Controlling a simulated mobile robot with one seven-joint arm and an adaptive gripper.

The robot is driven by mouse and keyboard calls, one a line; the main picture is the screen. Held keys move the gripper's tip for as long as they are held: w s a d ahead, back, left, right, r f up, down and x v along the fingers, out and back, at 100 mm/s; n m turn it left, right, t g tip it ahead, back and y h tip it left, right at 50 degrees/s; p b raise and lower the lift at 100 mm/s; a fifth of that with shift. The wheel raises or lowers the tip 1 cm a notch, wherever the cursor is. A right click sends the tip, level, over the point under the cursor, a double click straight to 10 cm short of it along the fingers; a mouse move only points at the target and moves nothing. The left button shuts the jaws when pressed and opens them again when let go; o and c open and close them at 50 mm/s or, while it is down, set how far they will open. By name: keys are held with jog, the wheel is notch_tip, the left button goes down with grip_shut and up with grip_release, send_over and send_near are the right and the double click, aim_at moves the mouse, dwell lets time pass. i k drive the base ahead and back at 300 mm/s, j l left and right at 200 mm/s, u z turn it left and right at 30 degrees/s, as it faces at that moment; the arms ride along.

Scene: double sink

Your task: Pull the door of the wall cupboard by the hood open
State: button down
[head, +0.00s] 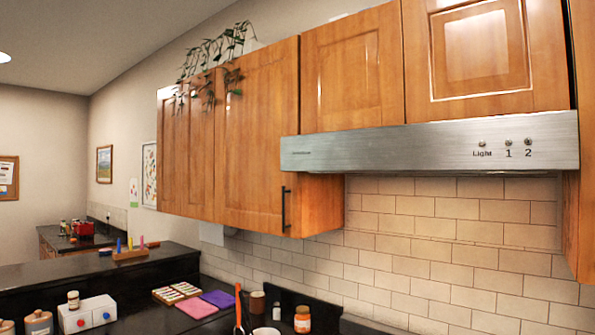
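The range hood (430,146) is a steel bar under two short cupboard doors. The wall cupboard door (255,140) just left of it is wooden and looks shut. Its dark vertical handle (284,208) sits low near the door's right edge. The side of this cupboard (320,203) shows below the hood's left end. Another wooden cupboard (578,215) is cut off by the right edge, right of the hood. My gripper is not in this view.
Another cupboard door (187,155) is further left, with a trailing plant (215,55) on top. Below, the dark counter (150,318) carries a white box (87,314), purple mats (208,303), an orange-handled tool (238,308) and jars (302,319). The space before the doors looks clear.

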aim_at(252, 192)
jog(key=i+j+u, duration=0.3)
jog(key=j, duration=0.35)
jog(key=i+j+u, duration=0.3)
jog(key=i+j, duration=0.25)
